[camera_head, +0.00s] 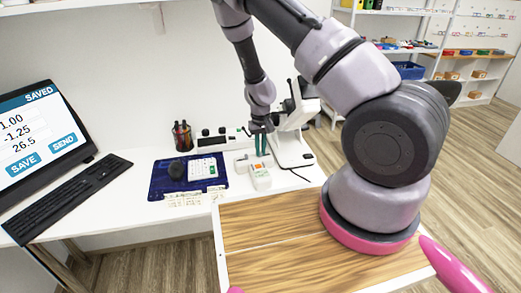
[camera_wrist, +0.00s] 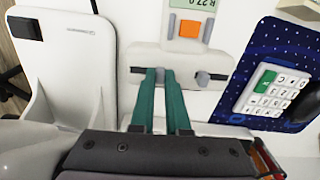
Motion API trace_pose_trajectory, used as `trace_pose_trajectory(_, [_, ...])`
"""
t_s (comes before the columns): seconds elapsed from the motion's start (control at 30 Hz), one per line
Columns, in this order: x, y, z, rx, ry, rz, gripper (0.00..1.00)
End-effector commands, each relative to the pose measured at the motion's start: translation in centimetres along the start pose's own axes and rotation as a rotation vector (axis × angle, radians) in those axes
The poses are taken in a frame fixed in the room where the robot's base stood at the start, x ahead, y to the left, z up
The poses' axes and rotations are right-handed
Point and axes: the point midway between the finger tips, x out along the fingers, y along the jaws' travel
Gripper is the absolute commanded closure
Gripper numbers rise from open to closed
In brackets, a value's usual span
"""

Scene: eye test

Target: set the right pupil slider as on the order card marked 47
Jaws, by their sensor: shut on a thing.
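The white pupil meter (camera_head: 261,178) stands on the white desk, right of the blue mat. It also shows in the wrist view (camera_wrist: 150,55), with an orange button (camera_wrist: 190,28) and a partly cut display (camera_wrist: 196,4) reading "R 27.0". My gripper (camera_head: 261,150) is at the meter, its green fingers (camera_wrist: 161,72) close together at the edge with the sliders. They are shut on a small slider, taken as the right pupil slider, which they mostly hide. A grey knob (camera_wrist: 203,78) shows right of the fingers. Order cards (camera_head: 186,200) lie along the desk's front edge; their marks are too small to read.
A blue mat (camera_head: 157,184) holds a calculator (camera_head: 202,168) and a dark mouse (camera_head: 177,169). A monitor (camera_head: 38,140) reading "SAVED" and a keyboard (camera_head: 65,200) are left. A white microscope-like instrument (camera_head: 292,148) stands close right of the meter.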

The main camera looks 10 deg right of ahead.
Motion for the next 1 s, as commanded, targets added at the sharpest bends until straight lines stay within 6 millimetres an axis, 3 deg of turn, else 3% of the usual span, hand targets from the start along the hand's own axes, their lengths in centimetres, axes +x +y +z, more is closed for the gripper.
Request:
trace_pose_trajectory(0.4, [-0.1, 2.0, -0.1, 0.0, 0.002, -0.001, 1.0])
trace_pose_trajectory(0.63, [-0.1, 2.0, -0.1, -0.001, 0.002, 0.0, 1.0])
trace_pose_trajectory(0.7, [-0.1, 2.0, -0.1, -0.001, 0.002, 0.0, 0.64])
trace_pose_trajectory(0.73, [-0.1, 2.0, -0.1, -0.001, 0.001, 0.0, 0.55])
trace_pose_trajectory(1.0, [0.0, 2.0, 0.0, 0.0, 0.001, 0.0, 0.55])
